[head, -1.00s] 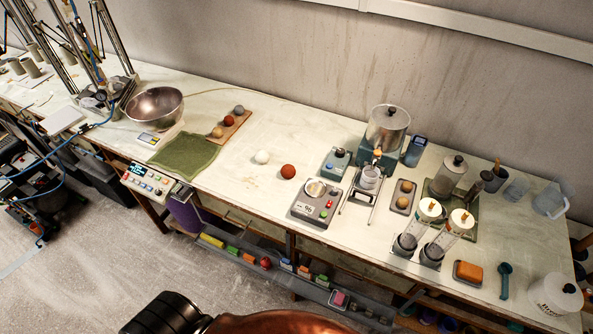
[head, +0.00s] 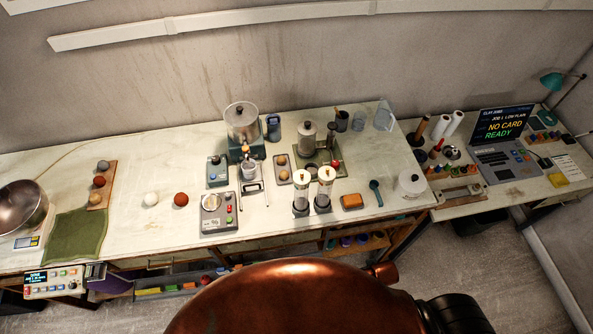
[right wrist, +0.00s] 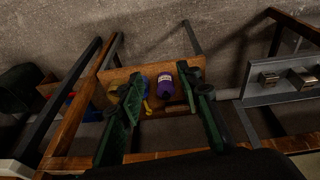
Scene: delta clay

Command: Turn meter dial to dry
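I cannot tell for sure which device is the meter. A small teal-topped box with a knob (head: 217,171) stands mid-bench. Just in front of it is a grey unit (head: 219,213) with a round pan and red and green buttons. A blue handheld device (head: 273,127) stands at the back. Any dry marking is too small to read. My right gripper (right wrist: 164,88) is open and empty in the right wrist view, its dark green fingers spread over a wooden shelf below. A purple jar (right wrist: 166,85) shows between them, apparently beyond. Neither gripper shows in the head view.
A metal hopper (head: 241,122), two clear cylinders (head: 324,188) and a white tub (head: 411,184) crowd the bench. Bare bench lies around the white ball (head: 151,199). A control panel (head: 54,281) hangs on the front edge.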

